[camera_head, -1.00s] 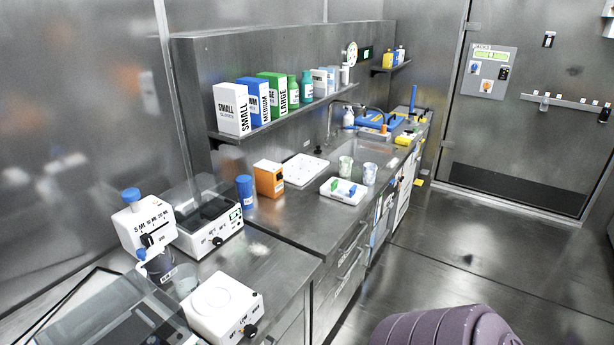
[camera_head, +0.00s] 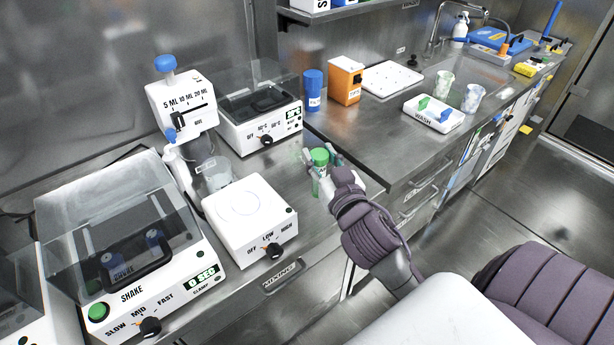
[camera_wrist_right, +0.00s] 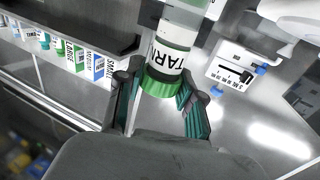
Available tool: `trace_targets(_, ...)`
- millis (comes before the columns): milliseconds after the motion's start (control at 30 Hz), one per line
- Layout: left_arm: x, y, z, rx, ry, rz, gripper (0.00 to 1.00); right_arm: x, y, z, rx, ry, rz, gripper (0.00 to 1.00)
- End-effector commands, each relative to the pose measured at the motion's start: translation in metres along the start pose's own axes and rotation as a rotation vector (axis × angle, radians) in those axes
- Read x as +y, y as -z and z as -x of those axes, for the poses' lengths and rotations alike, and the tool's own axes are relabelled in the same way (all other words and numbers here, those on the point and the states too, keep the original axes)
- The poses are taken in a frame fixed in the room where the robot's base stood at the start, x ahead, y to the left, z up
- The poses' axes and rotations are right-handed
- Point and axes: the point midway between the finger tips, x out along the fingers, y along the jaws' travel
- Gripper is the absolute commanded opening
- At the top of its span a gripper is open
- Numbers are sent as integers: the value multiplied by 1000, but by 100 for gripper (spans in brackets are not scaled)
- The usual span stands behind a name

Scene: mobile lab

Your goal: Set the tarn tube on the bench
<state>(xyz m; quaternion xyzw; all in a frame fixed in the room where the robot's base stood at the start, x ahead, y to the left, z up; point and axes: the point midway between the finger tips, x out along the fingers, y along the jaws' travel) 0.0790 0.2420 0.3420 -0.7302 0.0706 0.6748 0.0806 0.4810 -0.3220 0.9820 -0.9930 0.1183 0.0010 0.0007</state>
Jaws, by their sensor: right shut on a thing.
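The tarn tube (camera_wrist_right: 168,54) is clear with a green cap and a white label reading TARN in the right wrist view. In the head view its green cap (camera_head: 319,157) shows over the near bench (camera_head: 290,190), right of the white stirrer. My right gripper (camera_head: 324,163) is shut on the tube at its cap end; its two dark green fingers flank the cap in the wrist view. I cannot tell whether the tube's lower end touches the bench. My left gripper is not in view.
The stirrer (camera_head: 247,212), shaker (camera_head: 125,255) and heating block (camera_head: 258,112) surround the spot. A blue-capped dispenser (camera_head: 183,105) stands behind. Bare bench shows around the tube.

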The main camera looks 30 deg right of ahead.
Motion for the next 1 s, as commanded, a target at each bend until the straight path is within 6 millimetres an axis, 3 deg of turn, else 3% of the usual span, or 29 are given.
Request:
trace_targets(100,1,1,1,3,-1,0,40,-6,-13,-24,1,0,0,0)
trace_targets(300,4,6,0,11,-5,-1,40,-12,-26,-44,1,1,0,0)
trace_targets(600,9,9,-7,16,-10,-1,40,-12,-64,-44,-2,0,0,0)
trace_targets(1000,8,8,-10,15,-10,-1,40,-12,-70,-44,0,2,0,0)
